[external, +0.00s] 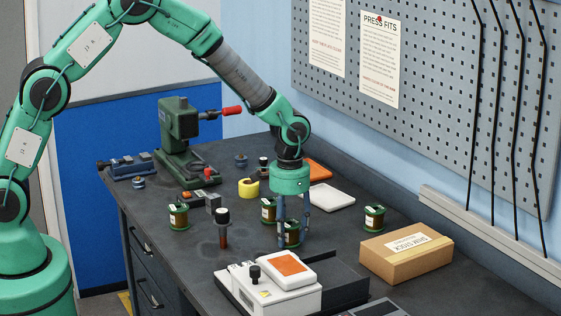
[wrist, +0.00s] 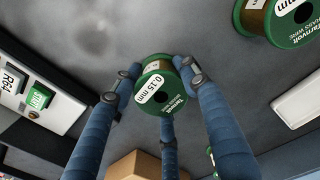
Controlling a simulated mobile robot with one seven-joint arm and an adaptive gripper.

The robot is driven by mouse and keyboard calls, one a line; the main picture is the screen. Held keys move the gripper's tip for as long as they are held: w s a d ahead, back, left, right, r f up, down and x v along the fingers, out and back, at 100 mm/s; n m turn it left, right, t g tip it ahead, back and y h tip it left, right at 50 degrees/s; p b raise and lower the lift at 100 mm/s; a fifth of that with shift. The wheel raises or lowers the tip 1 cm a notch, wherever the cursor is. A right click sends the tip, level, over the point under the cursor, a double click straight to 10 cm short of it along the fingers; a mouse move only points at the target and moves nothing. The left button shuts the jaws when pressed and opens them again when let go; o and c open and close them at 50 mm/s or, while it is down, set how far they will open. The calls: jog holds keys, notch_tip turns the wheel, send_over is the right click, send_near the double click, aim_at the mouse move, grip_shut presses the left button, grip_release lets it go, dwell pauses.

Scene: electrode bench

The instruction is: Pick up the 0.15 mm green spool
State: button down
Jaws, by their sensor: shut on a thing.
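The green spool labelled 0.15 mm (wrist: 160,83), wound with brown wire, is between the blue fingers of my gripper (wrist: 158,88) in the wrist view. My gripper (external: 293,228) is shut on it, with fingers on both sides and a third below in the picture. In the external view the held spool (external: 292,238) is partly hidden by the fingers, at or just above the dark bench (external: 335,235); I cannot tell whether it touches.
Similar green spools stand close behind at left (external: 267,207), farther left (external: 179,216) and at right (external: 374,218). A white device with an orange panel (external: 270,290) stands in front. A cardboard box (external: 405,252) is at right; a white tray (external: 332,197) lies behind.

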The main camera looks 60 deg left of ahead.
aim_at(290, 223)
jog(key=shift+r+p, duration=0.9)
jog(key=shift+r, duration=4.15)
